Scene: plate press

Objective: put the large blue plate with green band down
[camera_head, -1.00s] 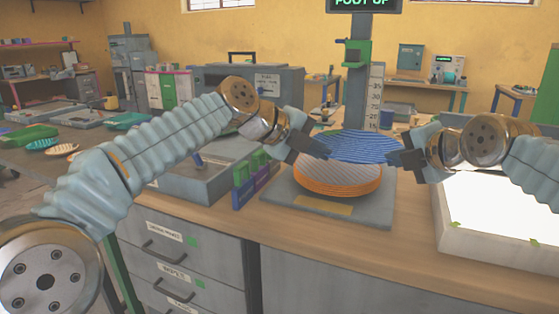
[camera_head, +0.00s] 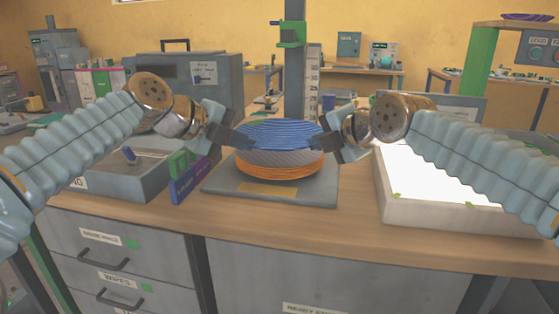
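The large blue ribbed plate (camera_head: 280,131) is in the middle of the view, over a stack on the press base (camera_head: 222,186). I cannot make out a green band on it. Below it are a grey ribbed surface (camera_head: 279,156) and an orange ribbed rim (camera_head: 280,170). The blue plate looks level and centred over them; I cannot tell whether it touches them. My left gripper (camera_head: 243,138) is at its left edge and my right gripper (camera_head: 317,143) at its right edge. Both seem shut on the rim, with the fingertips partly hidden.
The press column (camera_head: 295,85) with a green bracket (camera_head: 291,35) and a number scale (camera_head: 313,80) rises behind the stack. A bright light box (camera_head: 435,176) stands at right. Purple and green racks (camera_head: 189,178) and a grey box (camera_head: 125,172) stand at left.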

